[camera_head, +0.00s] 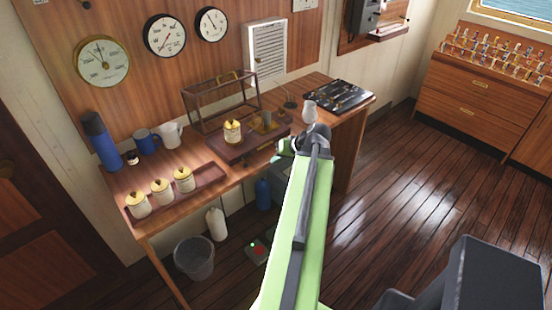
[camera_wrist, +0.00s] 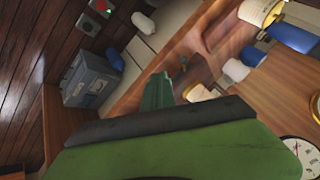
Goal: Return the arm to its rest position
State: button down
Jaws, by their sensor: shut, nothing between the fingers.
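My green arm reaches up from the bottom of the head view to the desk. My gripper (camera_head: 284,148) is at its far end, by the front edge of the wooden desk (camera_head: 222,184), partly hidden behind the dark wrist. In the wrist view my gripper (camera_wrist: 158,92) shows as a narrow green tip beyond the green and dark arm parts. It is shut and holds nothing. I cannot tell whether it touches the desk.
The desk holds a tray (camera_head: 208,192) of white jars, a glass case (camera_head: 218,102), a blue flask (camera_head: 101,141) and a white cup (camera_head: 310,108). Below are a wastebasket (camera_head: 194,259) and a grey box (camera_wrist: 90,80). The floor (camera_head: 400,200) at right is clear.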

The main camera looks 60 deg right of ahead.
jog(key=w+a+f+n+g+y, duration=0.1)
jog(key=w+a+f+n+g, duration=0.1)
jog(key=w+a, duration=0.85)
jog(key=w+a+f+n+g+y, duration=0.25)
jog(key=w+a, duration=0.45)
jog(key=a, duration=0.7)
jog(key=w+a+n+g+h, duration=0.1)
jog(key=a+n, duration=0.1)
jog(key=a, duration=1.2)
jog(key=w+a+f+n+g+h, duration=0.1)
jog(key=a+n+g+h, duration=0.1)
jog(key=a, duration=1.2)
jog(key=shift+n, duration=0.65)
